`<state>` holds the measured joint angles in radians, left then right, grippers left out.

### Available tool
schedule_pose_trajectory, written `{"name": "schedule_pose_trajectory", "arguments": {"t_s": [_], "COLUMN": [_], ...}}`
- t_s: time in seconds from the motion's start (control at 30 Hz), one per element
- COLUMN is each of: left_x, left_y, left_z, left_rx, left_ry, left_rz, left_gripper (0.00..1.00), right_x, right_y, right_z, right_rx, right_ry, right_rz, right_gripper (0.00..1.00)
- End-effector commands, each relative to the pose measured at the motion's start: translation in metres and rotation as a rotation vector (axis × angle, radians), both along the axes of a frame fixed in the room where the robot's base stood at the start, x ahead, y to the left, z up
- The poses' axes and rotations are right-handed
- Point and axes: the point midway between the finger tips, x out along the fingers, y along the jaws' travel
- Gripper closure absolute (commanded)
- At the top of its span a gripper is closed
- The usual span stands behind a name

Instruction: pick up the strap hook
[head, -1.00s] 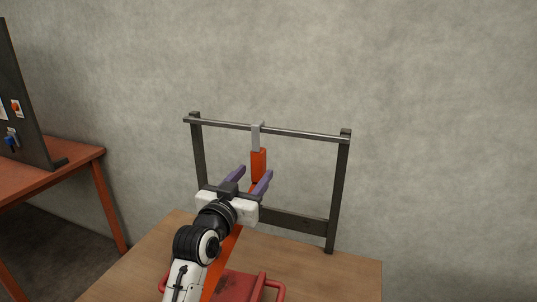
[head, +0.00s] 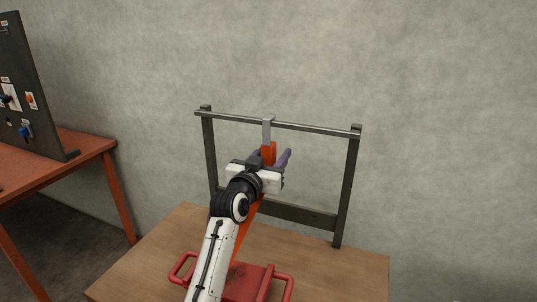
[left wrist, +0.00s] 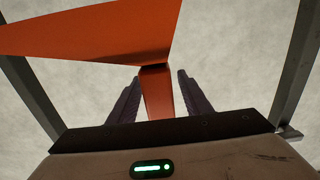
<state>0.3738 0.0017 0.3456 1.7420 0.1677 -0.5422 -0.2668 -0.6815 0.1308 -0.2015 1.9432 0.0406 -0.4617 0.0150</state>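The strap hook (head: 267,131) is a grey metal hook hanging over the top bar of a dark frame. An orange strap (head: 249,226) runs from its orange lower part (head: 269,150) down behind my arm; it also shows in the left wrist view (left wrist: 110,35). My left gripper (head: 271,156) is open, its purple fingers on either side of the orange part. In the left wrist view, the orange piece (left wrist: 157,92) appears between the fingers, with a gap on each side. The grey hook is not visible there. My right gripper is not in view.
The dark frame (head: 349,190) stands on a wooden table (head: 340,275) against a grey wall. A red object with side handles (head: 282,277) lies on the table below my arm. A red table (head: 90,150) with a dark panel (head: 30,95) stands at the left.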

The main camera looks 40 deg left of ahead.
Motion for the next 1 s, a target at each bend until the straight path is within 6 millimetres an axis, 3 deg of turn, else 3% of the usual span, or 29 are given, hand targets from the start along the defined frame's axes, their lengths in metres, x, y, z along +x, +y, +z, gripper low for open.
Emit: {"name": "schedule_pose_trajectory", "arguments": {"t_s": [0.03, 0.23, 0.27, 0.57, 0.87, 1.0], "left_x": [0.0, 0.0, 0.0, 0.0, 0.0, -0.028], "left_y": [0.0, 0.0, 0.0, 0.0, 0.0, -0.007], "left_z": [0.0, 0.0, 0.001, 0.004, 0.04, 0.035], "left_rx": [0.0, 0.0, 0.0, 0.001, 0.004, 0.002], "left_ry": [0.0, 0.0, -0.002, -0.003, -0.007, -0.001], "left_rz": [0.0, 0.0, 0.0, 0.0, -0.001, -0.001], "left_gripper": [0.65, 0.99, 1.0, 1.0, 1.0, 1.0], "right_x": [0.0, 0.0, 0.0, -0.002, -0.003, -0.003], "right_y": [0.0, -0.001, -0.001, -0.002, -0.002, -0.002], "right_z": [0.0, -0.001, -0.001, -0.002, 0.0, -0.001], "right_rx": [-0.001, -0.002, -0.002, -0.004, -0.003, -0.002], "right_ry": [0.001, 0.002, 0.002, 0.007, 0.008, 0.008], "right_rz": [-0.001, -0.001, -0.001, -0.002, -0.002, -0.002], "right_gripper": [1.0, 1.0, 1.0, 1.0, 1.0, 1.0]}}
